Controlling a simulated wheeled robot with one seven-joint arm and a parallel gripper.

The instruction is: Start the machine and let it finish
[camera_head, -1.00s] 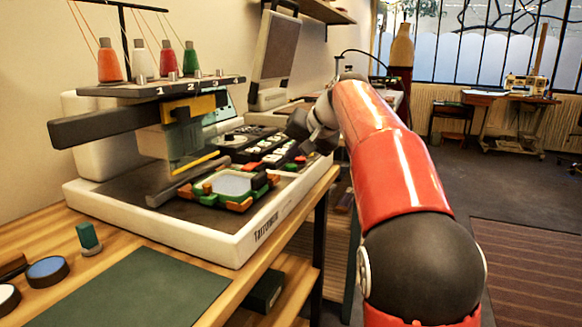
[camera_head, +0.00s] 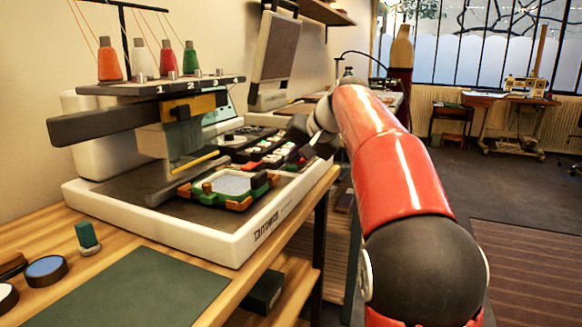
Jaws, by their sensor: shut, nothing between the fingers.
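The embroidery machine (camera_head: 150,222) stands on the wooden table, with a white base and a dark bed. Its grey head (camera_head: 110,124) hangs over a hooped pale fabric (camera_head: 232,183) in a green and orange frame. A dark control panel (camera_head: 262,148) with white, red and green keys lies on the machine behind the hoop. My gripper (camera_head: 300,150) is small and partly hidden by my own wrist. It is at the right edge of the control panel and looks shut and empty. I cannot tell whether it touches a key.
Orange, white, red and green thread cones (camera_head: 110,60) stand on the machine's top shelf. A tilted grey screen (camera_head: 275,48) stands behind. A green mat (camera_head: 135,290), a teal block (camera_head: 87,236) and a blue-topped disc (camera_head: 47,270) lie at the front left. The floor at right is open.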

